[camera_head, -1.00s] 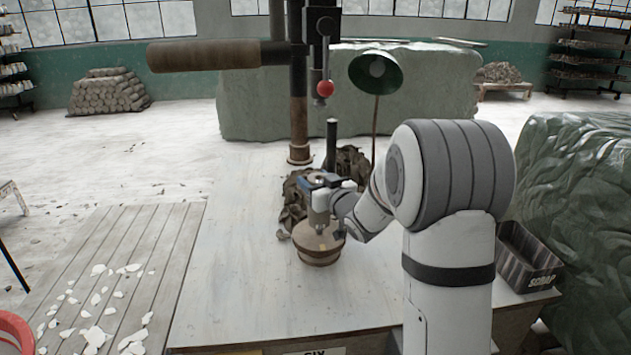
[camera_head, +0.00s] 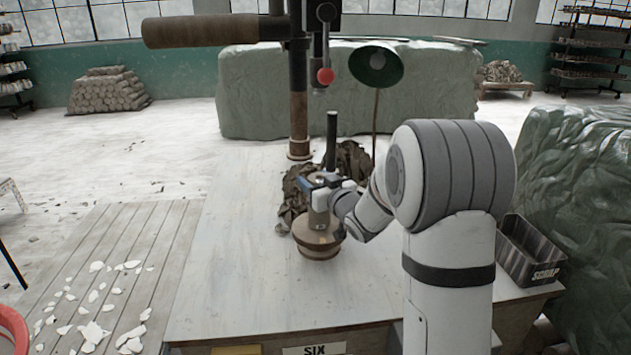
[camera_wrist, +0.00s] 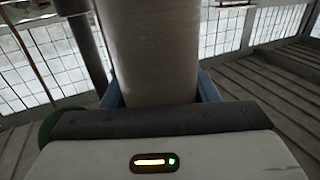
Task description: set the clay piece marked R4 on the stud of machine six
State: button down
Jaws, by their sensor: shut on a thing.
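My gripper (camera_head: 319,198) is shut on a pale grey-beige cylinder (camera_wrist: 155,50), which stands between the two blue-grey fingers in the wrist view. No R4 mark can be read on its visible side. In the head view my gripper is directly above a round brown stepped base (camera_head: 319,250) on the table whose front label reads SIX (camera_head: 314,349). The stud is not visible, and I cannot tell whether the cylinder touches the base.
A black post (camera_head: 331,140) and dark crumpled cloth (camera_head: 298,190) are close behind my gripper. A green lamp (camera_head: 376,65) and a red-knobbed lever (camera_head: 325,75) hang above. A scrap bin (camera_head: 530,250) stands at right. The table's left side is clear.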

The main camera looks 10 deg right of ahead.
jog(key=shift+f+b, duration=0.45)
jog(key=c, duration=0.7)
grip_release()
jog(key=shift+r, duration=0.1)
jog(key=shift+o, duration=1.2)
jog(key=v, duration=0.8)
